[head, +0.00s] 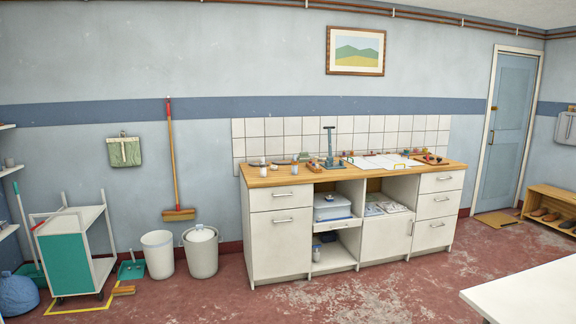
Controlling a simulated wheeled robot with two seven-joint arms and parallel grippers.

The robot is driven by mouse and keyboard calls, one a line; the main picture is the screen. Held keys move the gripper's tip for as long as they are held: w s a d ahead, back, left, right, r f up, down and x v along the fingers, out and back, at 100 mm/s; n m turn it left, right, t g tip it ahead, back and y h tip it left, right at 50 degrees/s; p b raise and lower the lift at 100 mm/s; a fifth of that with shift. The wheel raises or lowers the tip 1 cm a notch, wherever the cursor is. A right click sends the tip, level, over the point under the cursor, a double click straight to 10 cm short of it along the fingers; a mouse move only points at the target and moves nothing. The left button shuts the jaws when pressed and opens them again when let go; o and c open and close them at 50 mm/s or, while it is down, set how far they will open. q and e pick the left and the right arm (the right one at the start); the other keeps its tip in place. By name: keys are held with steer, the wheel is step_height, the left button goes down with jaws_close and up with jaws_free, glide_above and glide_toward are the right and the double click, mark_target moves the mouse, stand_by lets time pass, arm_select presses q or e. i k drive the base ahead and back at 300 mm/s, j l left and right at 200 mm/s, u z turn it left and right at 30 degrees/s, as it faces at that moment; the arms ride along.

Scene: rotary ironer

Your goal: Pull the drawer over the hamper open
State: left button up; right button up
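A white counter unit (282,272) with a wooden top stands against the back wall. At its left end a shut top drawer (270,198) with a bar handle sits above a tall shut front (270,243), also with a handle. No open hamper shows; whether this tall front is the hamper I cannot tell. A stack of three shut drawers (438,205) is at the right end. Between them are open shelves and a shut door (385,237). Neither of my grippers is in view.
Two white bins (201,252) stand left of the unit, with a green-sided cart (63,262) further left. A white table corner (530,290) juts in at the lower right. A low wooden shoe bench (550,205) stands at right. The floor before the unit is clear.

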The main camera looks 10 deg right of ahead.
mark_target(268, 199)
steer(key=i+z, duration=0.15)
steer(key=i, duration=0.8)
steer(key=i+z, duration=0.1)
steer(key=i, duration=0.9)
steer(key=i+j+z, duration=0.15)
steer(key=i, duration=0.8)
